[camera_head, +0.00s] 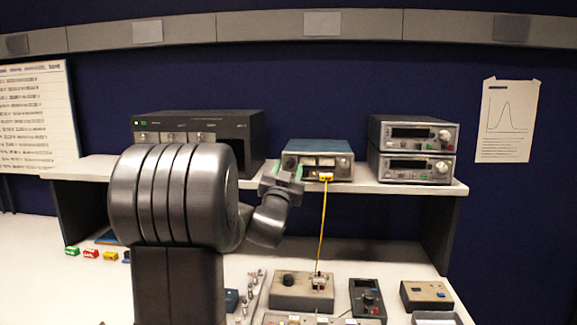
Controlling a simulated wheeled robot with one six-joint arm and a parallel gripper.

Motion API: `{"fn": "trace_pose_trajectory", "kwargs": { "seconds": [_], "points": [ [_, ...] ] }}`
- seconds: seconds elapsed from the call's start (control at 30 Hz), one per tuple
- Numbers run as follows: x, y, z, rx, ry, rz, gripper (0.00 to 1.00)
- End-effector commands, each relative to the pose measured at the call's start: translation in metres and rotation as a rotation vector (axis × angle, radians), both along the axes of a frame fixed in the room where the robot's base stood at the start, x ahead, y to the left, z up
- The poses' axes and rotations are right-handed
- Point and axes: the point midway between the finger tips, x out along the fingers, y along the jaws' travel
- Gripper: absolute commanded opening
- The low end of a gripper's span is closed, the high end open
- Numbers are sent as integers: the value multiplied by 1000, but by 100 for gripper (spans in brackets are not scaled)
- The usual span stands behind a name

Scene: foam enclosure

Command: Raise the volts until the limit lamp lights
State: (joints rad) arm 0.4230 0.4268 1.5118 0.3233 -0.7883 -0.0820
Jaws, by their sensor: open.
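The blue-topped bench supply (318,148) stands on the middle of the shelf, its front facing me. A yellow plug (326,177) sits at its lower front, with a yellow cable (323,225) hanging down from it. My gripper (288,171) is open in front of the left part of this front, with greenish finger pads. It covers that part, so any knob there is mostly hidden, and I cannot tell whether the fingers touch it. The panel's readings and any limit lamp are too small to make out.
A black unit (250,135) stands left on the shelf (395,188), and two stacked grey instruments (412,148) stand right. Below, the yellow cable reaches a box (300,291) on the bench. A dark handheld meter (367,299) and another box (427,295) are beside it.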

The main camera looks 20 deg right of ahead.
Motion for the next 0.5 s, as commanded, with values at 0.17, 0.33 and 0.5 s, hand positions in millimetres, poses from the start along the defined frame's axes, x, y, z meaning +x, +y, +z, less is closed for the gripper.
{"fn": "trace_pose_trajectory", "kwargs": {
  "seconds": [0.17, 0.33, 0.5],
  "points": [
    [5, -4, 2, 1, 2, 0, 44],
    [5, -4, 2, 1, 1, 0, 44],
    [5, -4, 2, 1, 1, 0, 19]
  ]
}}
